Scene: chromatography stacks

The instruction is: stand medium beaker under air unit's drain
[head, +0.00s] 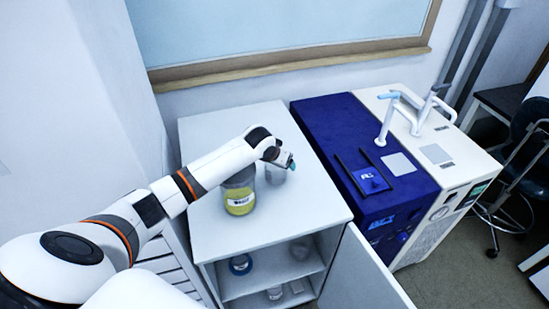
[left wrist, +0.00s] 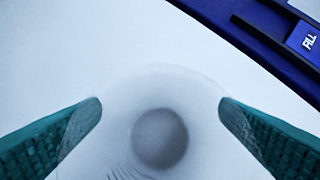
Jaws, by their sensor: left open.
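A clear glass beaker (head: 275,176) stands on the white cabinet top, partly hidden by my left gripper; I cannot tell its size. In the left wrist view the beaker (left wrist: 160,100) shows as a faint glass outline with a round grey patch, between the two teal fingers. My left gripper (head: 288,163) is at the beaker, and it is open, with a finger on either side (left wrist: 160,108). I cannot tell whether the fingers touch the glass. A blue unit (head: 340,130) and a white unit (head: 465,150) stand to the right. No label identifies the air unit or its drain.
A bottle of yellow liquid (head: 240,194) stands close left of the beaker, under my arm. White pipework (head: 405,115) rises from the white unit. The cabinet (head: 215,140) has free top space and an open door (head: 358,275).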

